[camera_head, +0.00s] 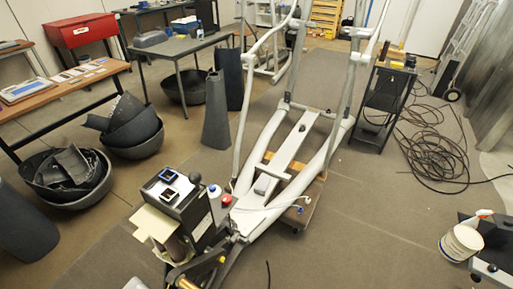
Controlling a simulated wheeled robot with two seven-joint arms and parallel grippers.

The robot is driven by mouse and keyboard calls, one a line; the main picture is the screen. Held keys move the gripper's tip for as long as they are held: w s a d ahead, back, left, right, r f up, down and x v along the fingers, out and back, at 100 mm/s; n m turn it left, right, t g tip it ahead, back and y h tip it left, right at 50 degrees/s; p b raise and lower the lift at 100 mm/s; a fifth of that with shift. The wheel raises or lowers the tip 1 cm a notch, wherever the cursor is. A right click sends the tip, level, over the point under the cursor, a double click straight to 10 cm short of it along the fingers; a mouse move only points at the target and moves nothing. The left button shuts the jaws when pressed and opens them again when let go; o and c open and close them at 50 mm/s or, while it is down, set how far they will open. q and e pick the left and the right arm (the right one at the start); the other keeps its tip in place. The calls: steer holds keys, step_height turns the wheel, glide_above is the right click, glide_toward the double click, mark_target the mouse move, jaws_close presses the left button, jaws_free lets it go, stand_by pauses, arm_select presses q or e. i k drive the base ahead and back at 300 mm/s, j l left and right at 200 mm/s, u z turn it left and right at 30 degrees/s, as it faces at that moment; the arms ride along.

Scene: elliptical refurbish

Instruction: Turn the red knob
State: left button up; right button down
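A small round red piece (227,199), which looks like the red knob, shows near the front of a stripped grey elliptical frame (290,155). It is beside a small white bottle-like thing (214,191) and to the right of a dark box-shaped unit (190,203). It is too small to tell what it is fixed to.
A dark bench (186,46) and a wooden table (65,80) stand at the left, with black tubs (132,138) on the floor. A black cart (385,100) and coiled cable (440,155) are at the right. A white bucket (461,242) is lower right. Carpet (350,220) is clear between.

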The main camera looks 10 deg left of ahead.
mark_target(226, 199)
steer(key=i+l+u, duration=0.15)
steer(key=l+u, duration=0.15)
steer(key=u, duration=0.15)
steer(key=i+l+u, duration=0.1)
steer(key=l+u, duration=0.3)
steer(key=i+l+u, duration=0.1)
steer(key=l+u, duration=0.15)
steer(key=u, duration=0.2)
steer(key=l+u, duration=0.45)
steer(key=j+z, duration=0.1)
steer(key=z, duration=1.25)
steer(key=u, duration=1.05)
steer(key=k+l+z, duration=0.15)
steer(key=l, duration=0.3)
steer(key=k+l+z, duration=0.1)
steer(key=l, duration=0.35)
